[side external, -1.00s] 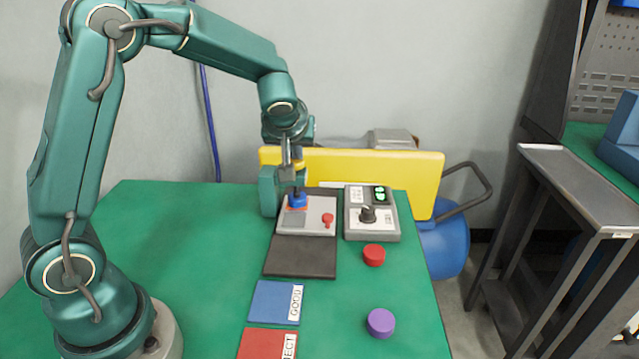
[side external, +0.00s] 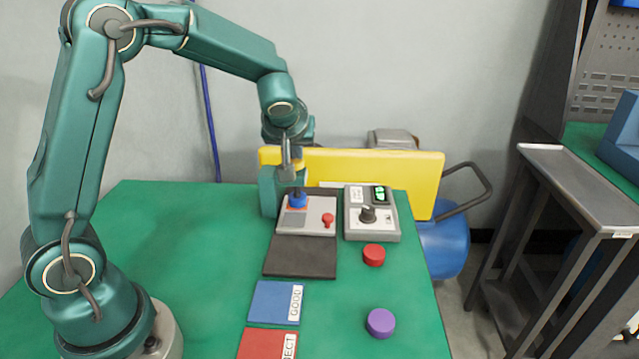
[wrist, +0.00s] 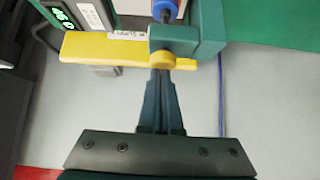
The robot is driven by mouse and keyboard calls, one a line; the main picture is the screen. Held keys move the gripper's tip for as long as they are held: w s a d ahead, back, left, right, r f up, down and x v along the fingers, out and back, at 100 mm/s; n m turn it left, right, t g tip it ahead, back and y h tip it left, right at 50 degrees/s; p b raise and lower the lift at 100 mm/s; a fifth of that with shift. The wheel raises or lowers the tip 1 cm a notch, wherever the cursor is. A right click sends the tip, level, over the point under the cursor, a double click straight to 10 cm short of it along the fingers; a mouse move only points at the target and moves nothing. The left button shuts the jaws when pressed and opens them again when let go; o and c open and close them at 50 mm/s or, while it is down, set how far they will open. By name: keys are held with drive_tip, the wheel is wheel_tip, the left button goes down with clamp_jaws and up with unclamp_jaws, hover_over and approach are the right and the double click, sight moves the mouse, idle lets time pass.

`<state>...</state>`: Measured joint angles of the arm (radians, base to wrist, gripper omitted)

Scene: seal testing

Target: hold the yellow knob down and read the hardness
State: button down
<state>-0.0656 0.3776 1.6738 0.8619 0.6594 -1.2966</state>
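The hardness tester is a teal stand (side external: 269,191) with a grey plate (side external: 292,228) at the back of the green table. Its yellow knob (wrist: 162,61) shows at the fingertips in the wrist view. A blue disc (side external: 297,202) sits on the plate under the dark plunger. My gripper (wrist: 162,73) has its fingers together, pointing down, with the tips at the knob's top and apparently touching it. Nothing shows between the fingers. The readout box (side external: 371,225) has a lit green display (side external: 380,194); its digits are too small and blurred to read surely.
A red disc (side external: 374,255) and a purple disc (side external: 381,323) lie at the right. A blue GOOD pad (side external: 272,303) and a red REJECT pad (side external: 262,346) lie in front. A yellow panel (side external: 400,175) stands behind. The table's left part is clear.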

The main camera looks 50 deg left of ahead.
drive_tip(key=shift+s+d+f, duration=0.15)
drive_tip(key=shift+s+f, duration=0.1)
drive_tip(key=shift+f, duration=0.35)
drive_tip(key=r, duration=0.5)
drive_tip(key=shift+w, duration=0.35)
drive_tip(key=v, duration=1)
drive_tip(key=shift+a+r, duration=0.2)
drive_tip(key=shift+r, duration=0.05)
drive_tip(key=shift+w, duration=0.1)
drive_tip(key=s+h, duration=0.1)
drive_tip(key=s, duration=0.6)
drive_tip(key=s+d+f+m+h, duration=0.5)
drive_tip(key=s+d+f+m, duration=0.3)
drive_tip(key=s+d, duration=0.1)
drive_tip(key=shift+s+f+m+g, duration=0.3)
drive_tip(key=shift+s+m, duration=0.1)
drive_tip(key=shift+s, duration=0.35)
